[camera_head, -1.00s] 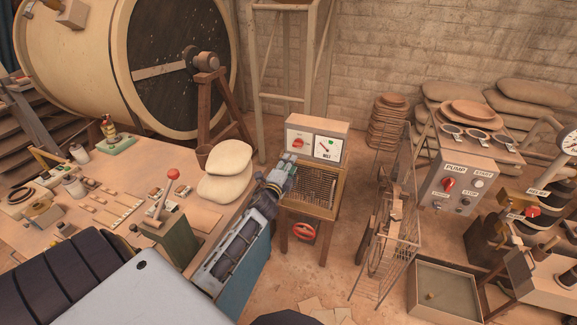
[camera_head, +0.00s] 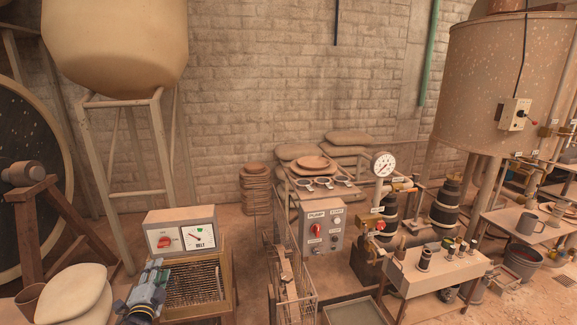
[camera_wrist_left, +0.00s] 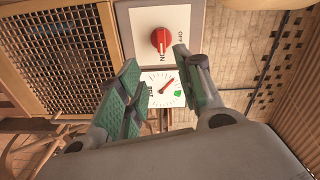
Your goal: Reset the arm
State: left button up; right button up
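My left gripper (camera_head: 150,280) is at the bottom left of the head view, in front of the belt control box (camera_head: 182,232). In the left wrist view its two green-padded fingers (camera_wrist_left: 158,88) are spread apart with nothing between them. Beyond the fingertips, that view shows the box's red knob (camera_wrist_left: 161,40) and its white dial (camera_wrist_left: 162,88), at a distance from the fingers. In the head view the knob (camera_head: 164,242) is left of the dial (camera_head: 200,237). My right gripper is in neither view.
A mesh-topped wooden frame (camera_head: 215,290) stands below the belt box. Pale sacks (camera_head: 72,295) lie at the lower left. A wire rack (camera_head: 290,285), the pump box (camera_head: 321,230) and a bench with valves (camera_head: 430,270) stand to the right.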

pick_arm(q)
jog(key=s+f+n+g+h, duration=0.1)
jog(key=s+f+n+g, duration=0.2)
jog(key=f, duration=0.9)
jog(key=s+f+n+g, duration=0.15)
jog(key=f+n, duration=0.25)
jog(key=f, duration=0.9)
jog(key=s+d+f+n+g+h, duration=0.1)
jog(key=s+d+f+g, duration=0.1)
jog(key=s+f, duration=0.6)
jog(key=s+d+f+n+g, duration=0.2)
jog(key=s+f+g, duration=0.15)
jog(key=f, duration=0.75)
jog(key=s+d+f+g+h, duration=0.1)
jog(key=s+d+f, duration=0.1)
jog(key=s+f, duration=0.6)
jog(key=s+d+f+g, duration=0.2)
jog(key=s+f, duration=0.4)
jog(key=s, duration=0.4)
jog(key=s+d+f+g, duration=0.1)
jog(key=s+d+f, duration=0.1)
jog(key=s, duration=0.5)
jog(key=s+d+f+g, duration=0.1)
jog(key=s+d, duration=0.1)
jog(key=s, duration=0.5)
jog(key=s+d+f+g, duration=0.1)
jog(key=s+d+f, duration=0.1)
jog(key=s, duration=0.6)
jog(key=shift+d+f+h, duration=0.35)
jog(key=shift+h, duration=0.05)
